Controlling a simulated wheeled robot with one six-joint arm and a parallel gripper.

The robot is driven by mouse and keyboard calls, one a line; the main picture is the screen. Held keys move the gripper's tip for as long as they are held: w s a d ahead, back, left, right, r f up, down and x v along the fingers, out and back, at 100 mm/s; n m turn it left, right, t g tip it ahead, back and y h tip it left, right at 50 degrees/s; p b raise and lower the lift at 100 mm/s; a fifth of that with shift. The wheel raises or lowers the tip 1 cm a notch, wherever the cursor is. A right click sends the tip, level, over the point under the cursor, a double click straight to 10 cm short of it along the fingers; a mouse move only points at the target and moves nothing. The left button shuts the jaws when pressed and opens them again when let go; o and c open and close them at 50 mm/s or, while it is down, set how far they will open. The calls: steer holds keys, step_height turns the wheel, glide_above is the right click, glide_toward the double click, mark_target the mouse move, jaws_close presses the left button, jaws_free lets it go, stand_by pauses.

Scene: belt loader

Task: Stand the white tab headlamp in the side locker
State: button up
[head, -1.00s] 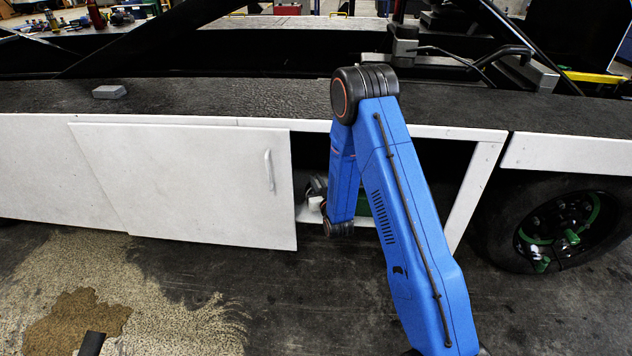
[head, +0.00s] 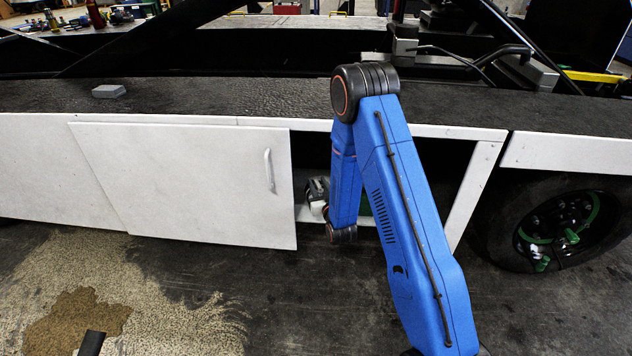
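The side locker (head: 472,196) is the low opening in the white side panel, with its white sliding door (head: 185,185) pushed to the left. My blue arm bends down in front of the opening, and its lower end reaches the locker's bottom edge. A small dark grey and white shape (head: 317,188) shows just left of the arm, inside the opening. I cannot tell whether it is my gripper, the white tab headlamp or both. My fingertips are hidden, so their state does not show. No headlamp can be clearly made out.
Something green (head: 365,206) shows partly behind my arm in the locker. A grey block (head: 109,91) lies on the black deck above. A wheel (head: 556,222) stands to the right. The floor in front is open, with a wet patch at the left.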

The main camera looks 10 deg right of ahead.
steer(key=s, duration=0.9)
step_height(320, 180, up, 9)
steer(key=d+g, duration=0.2)
steer(key=g, duration=0.1)
steer(key=s+d+r+g, duration=0.2)
steer(key=s+r+g, duration=0.2)
steer(key=s+r, duration=0.5)
steer(key=s+d+r+g, duration=0.1)
steer(key=s+r+g, duration=0.1)
steer(key=s, duration=0.9)
steer(key=s+d+r+g, duration=0.1)
steer(key=s+r, duration=0.4)
steer(key=s, duration=0.7)
steer(key=s+d+r+g+h, duration=0.1)
steer(key=s+r+g, duration=0.2)
steer(key=s, duration=0.9)
steer(key=shift+r+m, duration=0.15)
steer(key=shift+m, duration=0.25)
steer(key=shift+w, duration=0.1)
